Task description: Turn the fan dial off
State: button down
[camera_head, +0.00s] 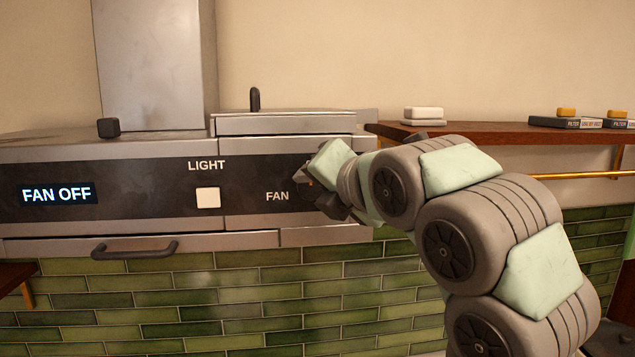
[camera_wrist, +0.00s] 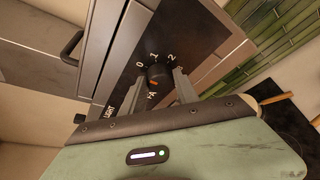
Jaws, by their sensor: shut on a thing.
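The fan dial (camera_wrist: 156,75) is a small dark round knob with an orange mark, on the dark control panel, with the numbers 0, 1 and 2 around it. In the wrist view my gripper (camera_wrist: 158,80) has one finger on each side of the dial and is shut on it. In the head view my gripper (camera_head: 310,187) is at the panel, right of the FAN label (camera_head: 277,196), and hides the dial. The display (camera_head: 57,193) at the panel's left reads FAN OFF.
A white square light button (camera_head: 208,197) sits left of the FAN label. A dark handle (camera_head: 135,249) juts out below the panel. A wooden shelf (camera_head: 480,137) with white and dark boxes is to the right. Green tiles (camera_head: 200,310) cover the wall below.

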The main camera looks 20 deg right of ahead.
dwell(0.4)
jog(key=c, duration=0.9)
grip_release()
jog(key=b+v, duration=0.2)
jog(key=v, duration=0.8)
jog(key=shift+s, duration=0.4)
jog(key=shift+r, duration=0.1)
